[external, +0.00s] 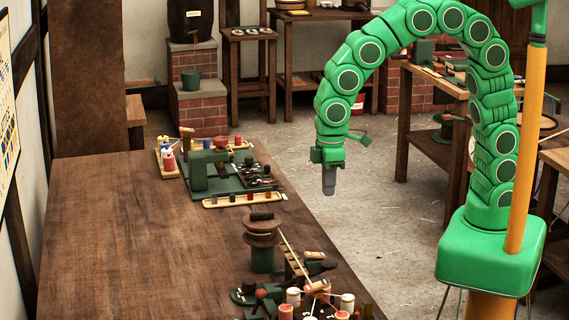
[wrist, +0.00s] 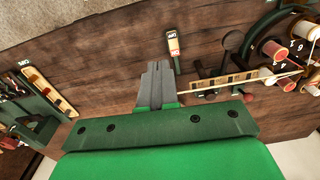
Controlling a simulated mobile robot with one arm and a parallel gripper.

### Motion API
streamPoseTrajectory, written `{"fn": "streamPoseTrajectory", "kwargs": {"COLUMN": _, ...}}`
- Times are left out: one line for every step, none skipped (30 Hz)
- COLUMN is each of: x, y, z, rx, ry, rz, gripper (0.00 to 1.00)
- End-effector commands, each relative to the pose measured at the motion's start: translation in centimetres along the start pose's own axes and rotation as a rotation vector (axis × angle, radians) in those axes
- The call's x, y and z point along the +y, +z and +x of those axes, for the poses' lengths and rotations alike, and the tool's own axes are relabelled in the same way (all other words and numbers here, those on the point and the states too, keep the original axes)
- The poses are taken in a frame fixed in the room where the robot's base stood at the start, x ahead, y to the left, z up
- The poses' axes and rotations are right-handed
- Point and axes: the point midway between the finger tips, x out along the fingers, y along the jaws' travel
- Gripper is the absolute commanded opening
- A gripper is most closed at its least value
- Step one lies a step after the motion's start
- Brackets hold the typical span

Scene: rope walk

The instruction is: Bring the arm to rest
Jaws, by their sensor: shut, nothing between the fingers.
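My green arm arches over from its base at the right in the external view. My gripper (external: 329,188) hangs pointing down beyond the right edge of the wooden table (external: 110,235), above the floor and apart from everything. In the wrist view my grey gripper fingers (wrist: 157,68) are together with nothing between them. A small labelled block (wrist: 173,47) lies just to the right of the fingertips in that view.
On the table are a green tray set (external: 215,175), a dark spool stand (external: 262,250) and a cluster of bobbins (external: 310,300). Side tables (external: 425,140) and a brick pedestal (external: 198,108) stand behind. Open floor (external: 380,225) lies beneath my gripper.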

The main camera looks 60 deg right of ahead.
Motion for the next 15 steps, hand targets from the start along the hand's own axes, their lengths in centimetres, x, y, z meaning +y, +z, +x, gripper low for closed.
{"fn": "streamPoseTrajectory", "kwargs": {"x": 1.3, "y": 1.1, "z": -0.6, "rx": -0.004, "ry": 0.000, "rz": 0.029, "gripper": 0.00}}
{"fn": "streamPoseTrajectory", "kwargs": {"x": 2.0, "y": 1.8, "z": -0.9, "rx": -0.008, "ry": 0.000, "rz": 0.045, "gripper": 0.00}}
{"fn": "streamPoseTrajectory", "kwargs": {"x": 2.9, "y": 2.8, "z": -1.3, "rx": -0.013, "ry": 0.000, "rz": 0.068, "gripper": 0.00}}
{"fn": "streamPoseTrajectory", "kwargs": {"x": 3.6, "y": 3.6, "z": -1.7, "rx": -0.015, "ry": 0.000, "rz": 0.086, "gripper": 0.00}}
{"fn": "streamPoseTrajectory", "kwargs": {"x": 4.3, "y": 4.3, "z": -2.1, "rx": -0.017, "ry": 0.000, "rz": 0.103, "gripper": 0.00}}
{"fn": "streamPoseTrajectory", "kwargs": {"x": 5.1, "y": 5.3, "z": -2.5, "rx": -0.022, "ry": -0.001, "rz": 0.126, "gripper": 0.00}}
{"fn": "streamPoseTrajectory", "kwargs": {"x": 5.7, "y": 6.1, "z": -2.8, "rx": -0.026, "ry": -0.001, "rz": 0.143, "gripper": 0.00}}
{"fn": "streamPoseTrajectory", "kwargs": {"x": 6.3, "y": 7.0, "z": -3.1, "rx": -0.031, "ry": -0.002, "rz": 0.160, "gripper": 0.00}}
{"fn": "streamPoseTrajectory", "kwargs": {"x": 7.0, "y": 8.1, "z": -3.5, "rx": -0.037, "ry": -0.002, "rz": 0.182, "gripper": 0.00}}
{"fn": "streamPoseTrajectory", "kwargs": {"x": 7.5, "y": 9.0, "z": -3.8, "rx": -0.041, "ry": -0.003, "rz": 0.199, "gripper": 0.00}}
{"fn": "streamPoseTrajectory", "kwargs": {"x": 8.0, "y": 9.9, "z": -4.0, "rx": -0.047, "ry": -0.004, "rz": 0.216, "gripper": 0.00}}
{"fn": "streamPoseTrajectory", "kwargs": {"x": 8.5, "y": 11.1, "z": -4.3, "rx": -0.054, "ry": -0.005, "rz": 0.238, "gripper": 0.00}}
{"fn": "streamPoseTrajectory", "kwargs": {"x": 9.0, "y": 11.9, "z": -4.5, "rx": -0.057, "ry": -0.006, "rz": 0.255, "gripper": 0.00}}
{"fn": "streamPoseTrajectory", "kwargs": {"x": 9.4, "y": 12.7, "z": -4.8, "rx": -0.059, "ry": -0.006, "rz": 0.272, "gripper": 0.00}}
{"fn": "streamPoseTrajectory", "kwargs": {"x": 9.9, "y": 13.8, "z": -5.2, "rx": -0.061, "ry": -0.007, "rz": 0.295, "gripper": 0.00}}
